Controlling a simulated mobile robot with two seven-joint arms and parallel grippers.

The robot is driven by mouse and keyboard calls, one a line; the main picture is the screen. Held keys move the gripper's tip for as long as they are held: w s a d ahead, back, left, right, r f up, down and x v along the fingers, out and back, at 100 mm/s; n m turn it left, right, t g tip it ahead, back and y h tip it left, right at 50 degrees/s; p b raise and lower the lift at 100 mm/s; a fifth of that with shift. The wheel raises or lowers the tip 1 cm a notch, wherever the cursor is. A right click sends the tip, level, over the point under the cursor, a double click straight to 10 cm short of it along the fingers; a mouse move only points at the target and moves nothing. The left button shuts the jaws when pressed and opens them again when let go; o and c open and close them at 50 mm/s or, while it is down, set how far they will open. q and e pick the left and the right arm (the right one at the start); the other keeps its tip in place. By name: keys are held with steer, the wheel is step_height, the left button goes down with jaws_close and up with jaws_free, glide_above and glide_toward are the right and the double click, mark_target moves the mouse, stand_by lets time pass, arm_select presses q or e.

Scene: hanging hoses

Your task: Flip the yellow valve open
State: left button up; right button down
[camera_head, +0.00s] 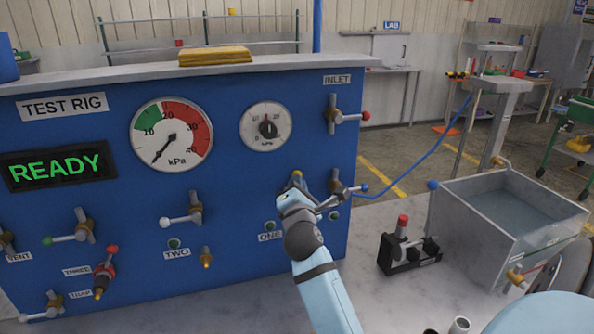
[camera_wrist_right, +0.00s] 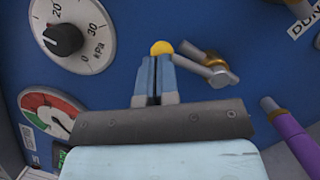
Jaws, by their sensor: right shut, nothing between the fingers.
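The yellow valve shows best in the right wrist view: its round yellow knob (camera_wrist_right: 161,47) is at the end of a short lever that runs to a brass and grey valve body (camera_wrist_right: 216,70) on the blue panel. In the head view the valve body (camera_head: 337,186) is above the ONE label, and the knob is mostly hidden by my right gripper (camera_head: 297,180). In the right wrist view my right gripper (camera_wrist_right: 154,60) is shut and empty, its fingertips right at the knob. I cannot tell if they touch it. My left gripper is out of view.
The TEST RIG panel (camera_head: 222,232) carries two gauges, a READY display (camera_head: 55,166) and several other valves, including a red-knobbed INLET valve (camera_head: 335,115) above. A water tank (camera_head: 465,225) and a small black device with a red top (camera_head: 405,250) stand right.

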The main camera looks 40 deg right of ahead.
step_height(320, 180, up, 5)
steer(key=shift+d+f+p, duration=0.1)
steer(key=shift+f+p, duration=0.05)
steer(key=shift+p, duration=0.15)
steer(key=c, duration=0.9)
jaws_free()
steer(key=r, duration=0.4)
steer(key=shift+a+r, duration=0.2)
steer(key=shift+a, duration=0.05)
step_height(320, 180, up, 4)
steer(key=shift+s+r+p, duration=0.15)
steer(key=shift+r+p, duration=0.05)
steer(key=shift+p, duration=0.1)
jaws_close()
step_height(320, 180, up, 6)
steer(key=shift+d+r, duration=0.2)
steer(key=shift+r, duration=0.05)
